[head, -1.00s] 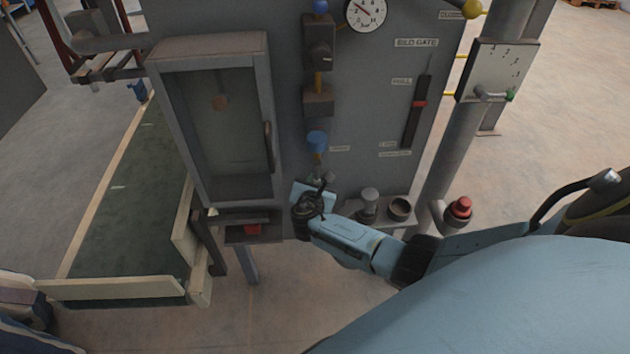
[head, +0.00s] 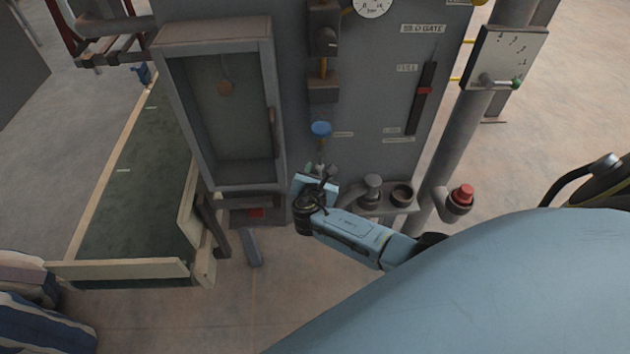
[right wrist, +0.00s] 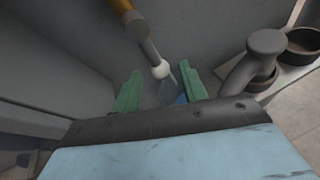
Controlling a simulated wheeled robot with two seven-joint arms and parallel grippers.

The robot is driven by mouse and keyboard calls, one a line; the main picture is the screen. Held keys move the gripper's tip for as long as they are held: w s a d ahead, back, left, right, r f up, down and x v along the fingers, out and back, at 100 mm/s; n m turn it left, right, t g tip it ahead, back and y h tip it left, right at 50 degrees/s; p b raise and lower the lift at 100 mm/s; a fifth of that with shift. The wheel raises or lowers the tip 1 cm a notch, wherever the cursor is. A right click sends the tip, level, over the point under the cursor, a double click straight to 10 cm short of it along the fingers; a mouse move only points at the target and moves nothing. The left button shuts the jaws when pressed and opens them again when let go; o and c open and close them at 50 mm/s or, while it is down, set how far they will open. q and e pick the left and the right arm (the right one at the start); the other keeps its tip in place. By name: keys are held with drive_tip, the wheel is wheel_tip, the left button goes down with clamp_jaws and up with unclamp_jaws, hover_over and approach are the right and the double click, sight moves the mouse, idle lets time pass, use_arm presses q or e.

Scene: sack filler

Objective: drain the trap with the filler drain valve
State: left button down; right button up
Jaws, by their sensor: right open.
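The filler's drain line comes down the grey panel below a blue knob (head: 320,129). In the right wrist view it shows as a brass and grey pipe (right wrist: 140,28) ending in a small pale ball-shaped fitting (right wrist: 160,71) with a thin lever, which looks like the drain valve. My right gripper (head: 319,172) is just below the blue knob at the panel. Its two green fingers (right wrist: 157,92) are apart, with the fitting's lower end and a bluish piece showing between or just beyond them. I cannot tell whether they touch. My left gripper is not in view.
A grey cabinet with a glass window (head: 232,115) stands left of the gripper. A small shelf with a capped grey pipe (head: 372,187) and a round cup (head: 402,194) is close on the right. A red button (head: 463,194) is farther right. Striped sacks (head: 40,315) lie lower left.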

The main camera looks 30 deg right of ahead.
drive_tip(key=p+v, duration=0.1)
drive_tip(key=v, duration=0.9)
drive_tip(key=shift+p, duration=0.35)
drive_tip(key=s+f+m+g+y+b, duration=0.2)
drive_tip(key=s+f+m+g+y, duration=0.15)
drive_tip(key=s+f, duration=0.7)
drive_tip(key=s+f+m+g+y+b, duration=0.15)
drive_tip(key=s+f+m, duration=0.35)
drive_tip(key=f, duration=1)
drive_tip(key=s+a+f+m+g+y, duration=0.1)
drive_tip(key=s+f+m, duration=0.3)
drive_tip(key=s, duration=0.4)
drive_tip(key=s+a+f+m+g+y+b, duration=0.1)
drive_tip(key=s+f+m, duration=0.3)
drive_tip(key=s, duration=0.5)
drive_tip(key=s+a+f+m+g+y+b, duration=0.1)
drive_tip(key=s+f+m, duration=0.3)
drive_tip(key=s, duration=0.5)
drive_tip(key=shift+a+m+g+y, duration=0.2)
drive_tip(key=shift+m+g+y, duration=0.5)
drive_tip(key=shift+m, duration=0.25)
drive_tip(key=shift+w, duration=0.1)
